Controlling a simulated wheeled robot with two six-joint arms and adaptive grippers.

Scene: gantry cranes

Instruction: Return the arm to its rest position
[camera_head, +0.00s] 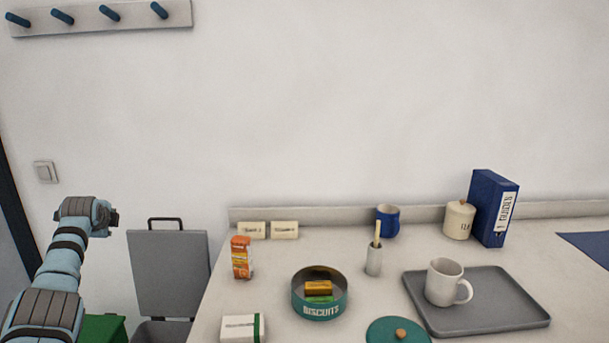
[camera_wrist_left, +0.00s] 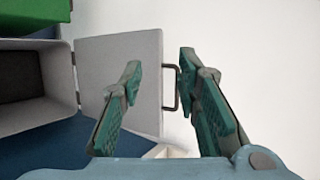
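My left arm comes in from the left in the head view, raised beside the left end of the counter. Its wrist end (camera_head: 90,216) is bent over, and the fingers cannot be made out there. In the left wrist view my left gripper (camera_wrist_left: 160,66) is open, with its two green-padded fingers apart and nothing held between them. A grey lid (camera_wrist_left: 118,62) with a dark handle (camera_wrist_left: 172,88) shows behind the fingers. My right arm and gripper are not in view.
A grey bin with its lid (camera_head: 168,272) raised and a green box (camera_head: 104,329) stand left of the counter (camera_head: 228,290). On the counter are a biscuit tin (camera_head: 320,309), an orange carton (camera_head: 242,258) and a grey tray (camera_head: 490,312) bearing a white mug (camera_head: 444,283).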

